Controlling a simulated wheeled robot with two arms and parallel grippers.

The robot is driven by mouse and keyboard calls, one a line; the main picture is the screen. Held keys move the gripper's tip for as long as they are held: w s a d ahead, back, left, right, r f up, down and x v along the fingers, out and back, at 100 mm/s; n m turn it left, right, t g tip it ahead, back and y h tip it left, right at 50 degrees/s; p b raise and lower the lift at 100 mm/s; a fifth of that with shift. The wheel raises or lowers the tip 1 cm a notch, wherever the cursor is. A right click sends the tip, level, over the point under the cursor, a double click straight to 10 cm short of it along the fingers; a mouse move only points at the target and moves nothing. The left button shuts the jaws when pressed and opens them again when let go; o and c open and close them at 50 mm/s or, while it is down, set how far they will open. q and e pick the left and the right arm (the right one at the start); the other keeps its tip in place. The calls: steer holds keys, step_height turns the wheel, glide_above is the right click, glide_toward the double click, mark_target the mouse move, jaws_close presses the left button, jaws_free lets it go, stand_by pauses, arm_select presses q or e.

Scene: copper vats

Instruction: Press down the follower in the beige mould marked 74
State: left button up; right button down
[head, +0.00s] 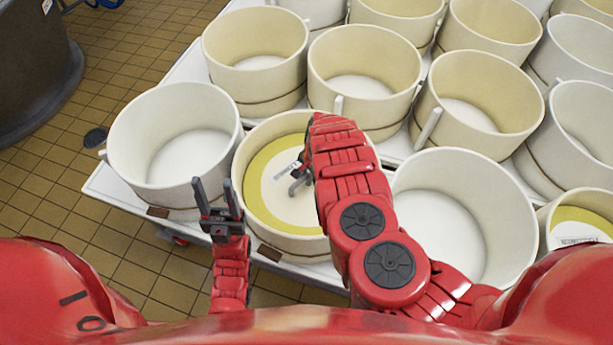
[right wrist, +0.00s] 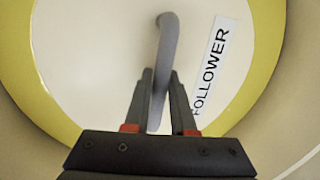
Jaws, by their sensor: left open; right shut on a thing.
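A beige mould (head: 282,243) stands at the front of the table, with a follower (head: 258,192) inside it. The follower is a pale disc with a yellow rim; it also shows in the right wrist view (right wrist: 95,60) with a "FOLLOWER" label. My right gripper (head: 298,178) reaches down into the mould and is shut on the follower's grey handle (right wrist: 166,45). My right arm hides part of the mould's right side. I cannot read the number 74 on any mould. My left gripper (head: 214,188) is open and empty, in front of the white mould on the left.
A white mould (head: 172,100) stands to the left and another (head: 465,165) to the right. Several empty cream moulds fill the rows behind. A second yellow-rimmed follower (head: 585,218) sits in a mould at the far right. The tiled floor at left is mostly clear, beside a dark vat (head: 30,70).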

steer(key=shift+s+d+f, duration=0.1)
steer(key=shift+s, duration=0.15)
steer(key=c, duration=1)
jaws_free()
steer(key=o, duration=0.3)
steer(key=shift+w, duration=0.2)
steer(key=shift+w+r, duration=0.1)
steer(key=shift+r, duration=0.55)
steer(key=d+r+p, duration=0.1)
steer(key=r, duration=0.4)
steer(key=d+r+p, duration=0.1)
steer(key=r+p, duration=0.1)
steer(key=r, duration=0.3)
steer(key=r+p, duration=0.2)
steer(key=r, duration=0.4)
steer(key=shift+s+d, duration=0.35)
steer(key=shift+d, duration=0.05)
